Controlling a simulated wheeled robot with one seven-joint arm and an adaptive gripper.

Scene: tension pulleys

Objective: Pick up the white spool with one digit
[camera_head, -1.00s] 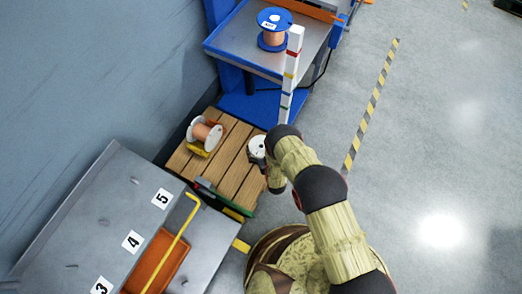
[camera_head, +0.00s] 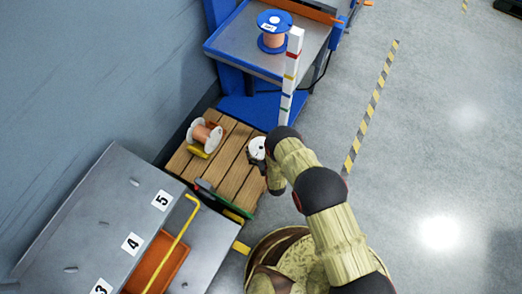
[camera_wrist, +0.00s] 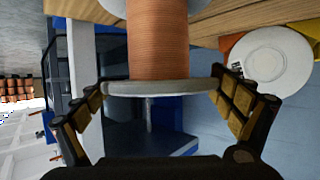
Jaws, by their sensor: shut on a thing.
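A white spool wound with copper wire (camera_wrist: 158,40) is between the fingers of my gripper (camera_wrist: 160,88) in the wrist view. The fingers are shut on its near white flange, one on each side. In the head view this spool (camera_head: 257,147) shows mainly as a white disc at the right edge of the wooden pallet, partly hidden by my arm. No digit can be read on it. A second white spool with copper wire (camera_head: 205,134) lies on its side on the pallet. Its flange (camera_wrist: 268,62) faces the wrist camera with a small dark marking, too small to read.
The wooden pallet (camera_head: 236,178) has yellow chocks. A blue spool (camera_head: 273,34) stands on the blue-framed metal table (camera_head: 240,50). A striped post (camera_head: 291,75) rises near the pallet. A numbered grey bench (camera_head: 85,215) is at lower left. The floor at right is clear.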

